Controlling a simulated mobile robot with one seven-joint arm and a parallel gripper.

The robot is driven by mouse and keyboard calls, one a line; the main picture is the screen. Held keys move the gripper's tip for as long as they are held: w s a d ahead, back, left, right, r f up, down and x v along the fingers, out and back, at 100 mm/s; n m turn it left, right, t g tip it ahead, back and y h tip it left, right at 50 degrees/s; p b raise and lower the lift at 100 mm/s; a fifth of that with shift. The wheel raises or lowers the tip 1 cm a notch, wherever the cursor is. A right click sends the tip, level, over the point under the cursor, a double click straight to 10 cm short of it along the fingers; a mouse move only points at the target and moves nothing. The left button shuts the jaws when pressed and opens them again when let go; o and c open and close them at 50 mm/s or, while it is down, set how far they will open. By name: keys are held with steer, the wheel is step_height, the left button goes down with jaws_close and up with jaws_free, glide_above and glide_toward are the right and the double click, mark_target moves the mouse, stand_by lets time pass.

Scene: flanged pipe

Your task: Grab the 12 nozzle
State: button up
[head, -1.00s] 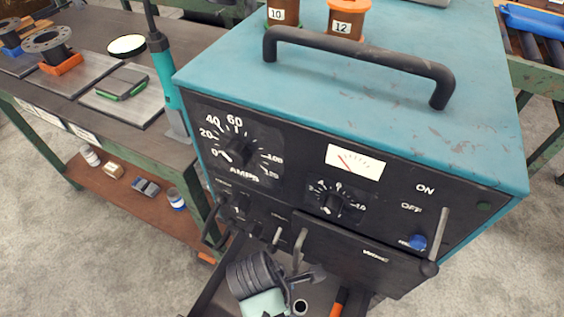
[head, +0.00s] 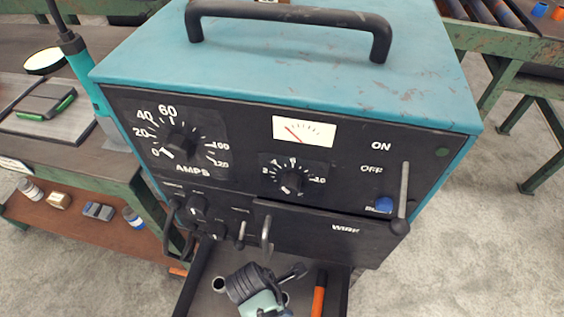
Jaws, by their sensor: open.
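Only the bottom sliver of a brown-orange container (head: 267,1) shows at the top edge, on top of the teal welding machine behind its black handle. By its place it matches the orange cup labelled 12 in the earlier head view. Its label and contents are cut off now, so no nozzle can be made out. I cannot identify my gripper in the head view.
The teal welding machine (head: 420,95) fills the middle, with a raised black handle (head: 300,14) on top. A tray below holds a ribbed dark object (head: 248,285) and an orange-handled tool (head: 319,297). A workbench (head: 85,150) stands left, a green-framed rack (head: 500,42) right.

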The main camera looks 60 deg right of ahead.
steer(key=shift+d+f, duration=0.1)
steer(key=shift+f, duration=0.3)
steer(key=shift+c, duration=0.2)
jaws_close()
steer(key=shift+r, duration=0.2)
